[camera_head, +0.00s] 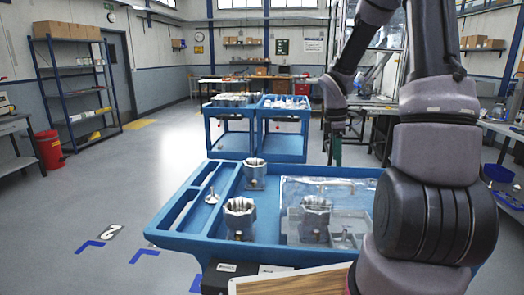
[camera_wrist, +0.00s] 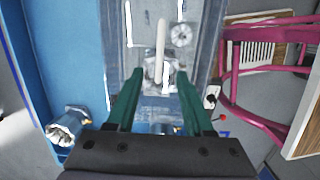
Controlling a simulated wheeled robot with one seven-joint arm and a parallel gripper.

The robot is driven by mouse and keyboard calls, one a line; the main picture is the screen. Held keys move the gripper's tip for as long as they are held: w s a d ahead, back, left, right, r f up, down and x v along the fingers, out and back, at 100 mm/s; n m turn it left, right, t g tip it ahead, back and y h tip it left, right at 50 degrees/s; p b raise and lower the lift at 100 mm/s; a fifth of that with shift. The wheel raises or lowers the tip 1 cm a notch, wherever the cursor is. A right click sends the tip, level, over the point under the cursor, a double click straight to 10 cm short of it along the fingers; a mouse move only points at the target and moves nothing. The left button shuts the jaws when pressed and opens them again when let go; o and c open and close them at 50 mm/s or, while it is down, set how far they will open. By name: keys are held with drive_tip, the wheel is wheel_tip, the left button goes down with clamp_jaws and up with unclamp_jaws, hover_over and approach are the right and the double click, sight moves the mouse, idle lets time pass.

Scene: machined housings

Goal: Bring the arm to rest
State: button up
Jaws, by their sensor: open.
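My gripper (camera_head: 335,152) hangs from my arm above the far side of the near blue cart (camera_head: 180,238) in the head view. In the wrist view its two green fingers (camera_wrist: 162,92) are spread apart with nothing held between them. My arm covers the right part of the cart in the head view.
A small stemmed part (camera_head: 211,196) lies at left. Two blue carts (camera_head: 232,138) stand behind. A magenta chair frame (camera_wrist: 240,85) is right in the wrist view.

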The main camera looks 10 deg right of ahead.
drive_tip(key=s+a+r+m+t+y, duration=0.1)
drive_tip(key=s+a+r+m+t, duration=0.2)
drive_tip(key=s+a+r+m, duration=0.3)
drive_tip(key=s+a+r+m+t+y, duration=0.2)
drive_tip(key=s+a+r+m+t, duration=0.2)
drive_tip(key=s+r+m, duration=0.9)
wheel_tip(320, 180, up, 4)
drive_tip(key=shift+s+a+f, duration=0.1)
drive_tip(key=shift+s+a, duration=0.35)
drive_tip(key=shift+a, duration=0.6)
